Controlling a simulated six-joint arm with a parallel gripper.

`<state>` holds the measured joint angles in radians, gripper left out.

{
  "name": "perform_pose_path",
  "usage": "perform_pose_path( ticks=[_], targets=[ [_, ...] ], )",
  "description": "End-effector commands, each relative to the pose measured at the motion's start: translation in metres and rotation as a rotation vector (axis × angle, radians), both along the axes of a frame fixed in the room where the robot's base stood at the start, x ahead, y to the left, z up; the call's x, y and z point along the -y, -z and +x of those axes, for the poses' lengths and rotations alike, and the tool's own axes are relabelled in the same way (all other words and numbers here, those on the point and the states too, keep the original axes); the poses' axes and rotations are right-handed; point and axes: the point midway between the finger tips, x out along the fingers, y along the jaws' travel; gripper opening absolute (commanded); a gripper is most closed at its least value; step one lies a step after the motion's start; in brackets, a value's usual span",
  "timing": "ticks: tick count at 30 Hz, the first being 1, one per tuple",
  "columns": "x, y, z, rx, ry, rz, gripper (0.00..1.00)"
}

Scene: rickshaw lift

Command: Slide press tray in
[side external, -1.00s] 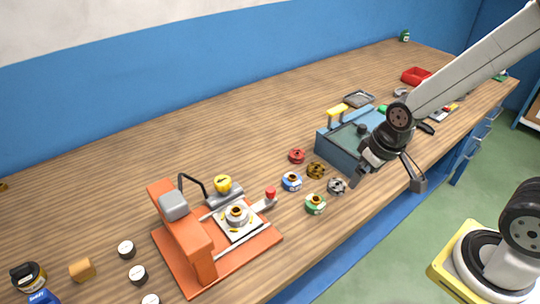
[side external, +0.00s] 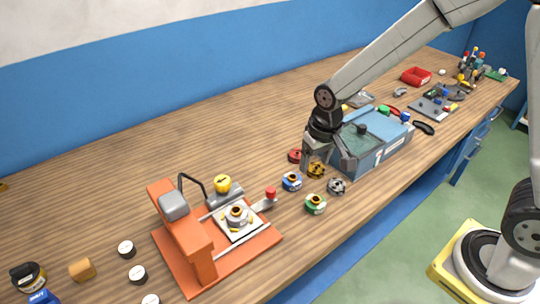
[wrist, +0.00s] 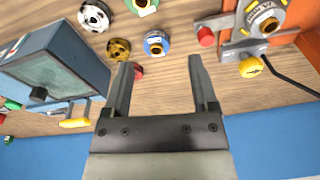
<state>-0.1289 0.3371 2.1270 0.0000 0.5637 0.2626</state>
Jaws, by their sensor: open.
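The orange press (side external: 208,258) stands on the bench at the front left in the side view. Its silver press tray (side external: 230,234) lies out from under the press head and carries a round part with a brass-coloured centre (side external: 237,214). A bar with a red knob (side external: 271,192) sticks out from the tray toward the right. In the wrist view, the red knob (wrist: 206,37) and tray (wrist: 241,22) are at the upper right. My gripper (side external: 328,166) is open and empty, pointing down beside the blue box, right of and apart from the red knob.
The blue box (side external: 375,151) is close on the right. A yellow knob (side external: 222,183) sits behind the tray.

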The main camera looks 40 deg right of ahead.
Motion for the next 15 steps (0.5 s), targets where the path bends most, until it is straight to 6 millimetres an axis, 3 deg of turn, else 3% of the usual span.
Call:
perform_pose_path(
  ticks=[6,15],
  targets=[
    [-0.034,0.016,0.042,-0.059,0.060,0.002,0.75],
    [-0.066,0.033,0.072,-0.108,0.121,-0.006,0.75]
  ],
)
